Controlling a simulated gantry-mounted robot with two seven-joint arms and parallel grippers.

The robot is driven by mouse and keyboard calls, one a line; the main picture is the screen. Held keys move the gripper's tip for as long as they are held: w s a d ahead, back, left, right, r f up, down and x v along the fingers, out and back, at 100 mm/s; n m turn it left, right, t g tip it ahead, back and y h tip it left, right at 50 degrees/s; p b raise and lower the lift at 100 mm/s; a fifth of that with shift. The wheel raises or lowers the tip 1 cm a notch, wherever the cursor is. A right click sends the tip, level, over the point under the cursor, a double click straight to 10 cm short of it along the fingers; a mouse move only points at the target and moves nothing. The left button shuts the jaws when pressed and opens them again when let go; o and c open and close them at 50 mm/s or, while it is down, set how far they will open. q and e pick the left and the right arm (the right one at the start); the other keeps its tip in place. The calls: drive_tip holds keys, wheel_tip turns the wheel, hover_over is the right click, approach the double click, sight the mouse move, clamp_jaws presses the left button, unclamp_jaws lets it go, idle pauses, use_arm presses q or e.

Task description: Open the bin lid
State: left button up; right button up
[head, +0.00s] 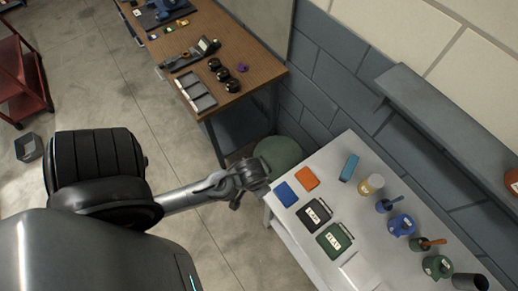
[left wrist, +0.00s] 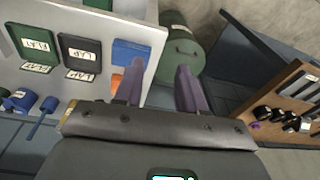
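The round green bin (head: 280,152) stands on the floor between the wooden bench and the white table. In the head view it is partly hidden behind my left gripper (head: 252,178). In the left wrist view the bin's green lid (left wrist: 178,54) shows from above with a small handle, and it looks closed. My left gripper (left wrist: 158,68) has its two purple-grey fingers spread apart with nothing between them. The fingers point toward the bin beside the table edge, and I see no contact with the lid. My right gripper is in neither view.
The white table (head: 285,228) holds blue and orange blocks, labelled cases, jars and brushes. Its corner is close to my left gripper. The wooden bench (head: 235,95) with trays and dark round parts stands behind. A grey brick wall (head: 325,75) and shelf (head: 440,105) bound the right.

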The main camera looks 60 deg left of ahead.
use_arm(q)
drive_tip(key=w+a+f+n+g+y+b, duration=0.1)
drive_tip(key=a+f+n+b, duration=0.25)
drive_tip(key=f, duration=0.35)
drive_tip(key=a+f+n+g+b, duration=0.2)
drive_tip(key=a+f+b, duration=0.1)
drive_tip(key=a+f, duration=0.3)
drive_tip(key=n+h+b, duration=0.2)
drive_tip(key=n+b, duration=0.9)
drive_tip(key=b, duration=1.1)
approach(265, 163)
drive_tip(key=f+b, duration=0.1)
drive_tip(key=f, duration=0.4)
drive_tip(key=s+f+b, duration=0.1)
drive_tip(key=f, duration=0.2)
drive_tip(key=shift+b, duration=0.35)
clamp_jaws()
